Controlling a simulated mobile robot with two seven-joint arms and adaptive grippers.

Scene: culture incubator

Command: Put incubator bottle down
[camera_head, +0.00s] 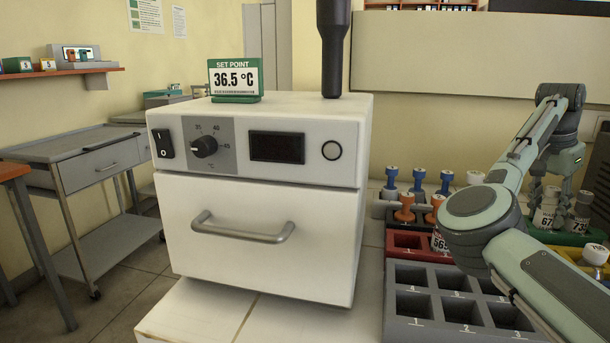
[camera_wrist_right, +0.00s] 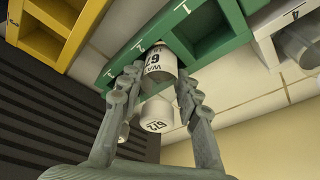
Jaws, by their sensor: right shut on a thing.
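The white incubator bottle, labelled 67 with further characters hard to read, is in my right gripper (camera_head: 553,192) at the green rack (camera_head: 570,239). The bottle (camera_head: 543,216) looks upright in the head view. In the right wrist view, the fingers of my right gripper (camera_wrist_right: 157,80) stand on both sides of the bottle (camera_wrist_right: 160,64), with its white cap (camera_wrist_right: 157,116) nearer the camera. I cannot tell whether its base rests in a compartment. A second bottle (camera_head: 579,212), labelled 73, stands beside it at the green rack. My left gripper is out of view.
The white incubator (camera_head: 270,240) has its drawer front closed. A grey rack (camera_head: 435,326) with empty compartments and a red rack (camera_head: 404,252) lie left of the green one. My right forearm hides part of them. A yellow rack (camera_wrist_right: 58,20) adjoins the green one.

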